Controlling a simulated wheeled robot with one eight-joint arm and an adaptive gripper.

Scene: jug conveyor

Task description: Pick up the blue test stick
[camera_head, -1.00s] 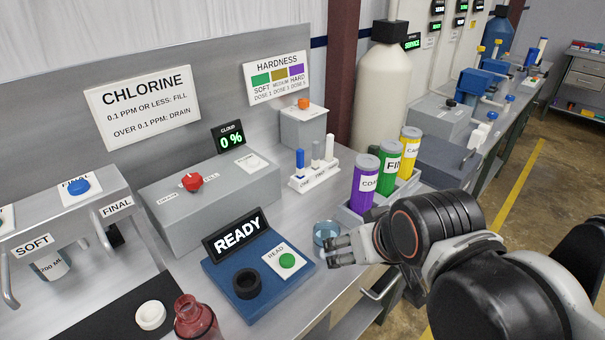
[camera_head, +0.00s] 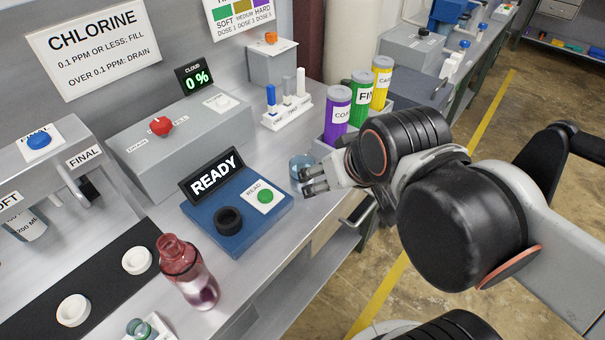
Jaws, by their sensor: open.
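The blue-topped test stick (camera_head: 271,97) stands upright in a white rack (camera_head: 286,117), at its left end. Beside it in the rack stand a grey stick (camera_head: 287,88) and a white stick (camera_head: 301,82). My gripper (camera_head: 305,181) is open and empty, pointing left, low over the bench in front of the rack and apart from the stick. Its fingertips overlap a small clear blue cup (camera_head: 301,165) in the picture; I cannot tell whether they touch it.
The blue READY reader (camera_head: 240,215) lies left of my gripper. Purple (camera_head: 337,118), green (camera_head: 360,98) and yellow (camera_head: 381,88) canisters stand in a tray behind it. A grey chlorine box (camera_head: 180,135) is left of the rack. A red bottle (camera_head: 190,272) stands at the front.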

